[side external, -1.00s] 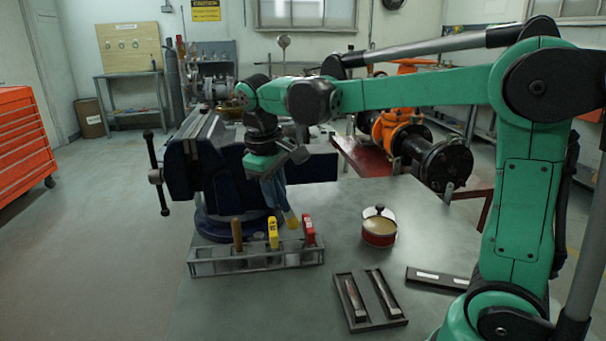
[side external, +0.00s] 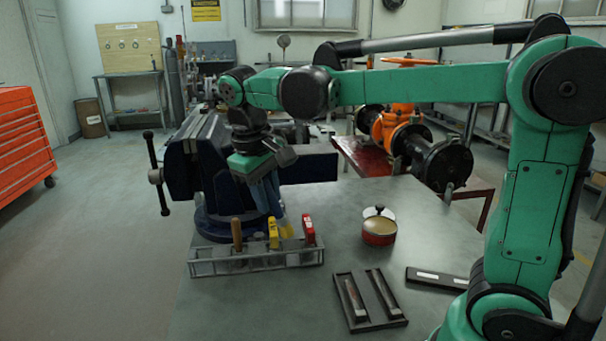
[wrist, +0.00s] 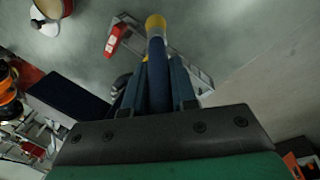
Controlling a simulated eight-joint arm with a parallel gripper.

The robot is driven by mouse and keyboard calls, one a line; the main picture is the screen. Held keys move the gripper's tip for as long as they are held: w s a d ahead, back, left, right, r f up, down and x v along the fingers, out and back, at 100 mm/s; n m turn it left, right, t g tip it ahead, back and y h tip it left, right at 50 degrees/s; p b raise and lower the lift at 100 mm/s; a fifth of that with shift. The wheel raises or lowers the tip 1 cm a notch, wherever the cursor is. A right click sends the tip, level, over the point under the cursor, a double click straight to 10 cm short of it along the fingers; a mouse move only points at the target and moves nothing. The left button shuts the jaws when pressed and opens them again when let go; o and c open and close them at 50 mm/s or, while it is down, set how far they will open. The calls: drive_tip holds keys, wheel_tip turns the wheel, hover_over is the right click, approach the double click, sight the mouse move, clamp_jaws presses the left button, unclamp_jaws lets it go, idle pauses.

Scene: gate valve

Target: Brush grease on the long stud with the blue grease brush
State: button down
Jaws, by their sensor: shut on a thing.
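My gripper (side external: 268,195) is shut on the blue grease brush (wrist: 158,75), which has a blue handle and a yellow tip. In the wrist view the brush points out from between the fingers (wrist: 157,88). I cannot make out the long stud.
The wire tool rack (side external: 255,263) holds brown, yellow and red handles. A dark blue vise (side external: 205,185) stands behind it. A black tray (side external: 370,299) with dark bars and a labelled black strip (side external: 437,278) lie at front right. The orange valve (side external: 388,125) stands behind.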

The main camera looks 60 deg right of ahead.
drive_tip(key=s+d+y, duration=0.1)
drive_tip(key=s+d, duration=0.2)
drive_tip(key=s, duration=0.6)
drive_tip(key=s+d, duration=0.4)
drive_tip(key=s, duration=0.4)
drive_tip(key=shift+g, duration=0.4)
drive_tip(key=shift+f, duration=2.1)
drive_tip(key=shift+r, duration=0.1)
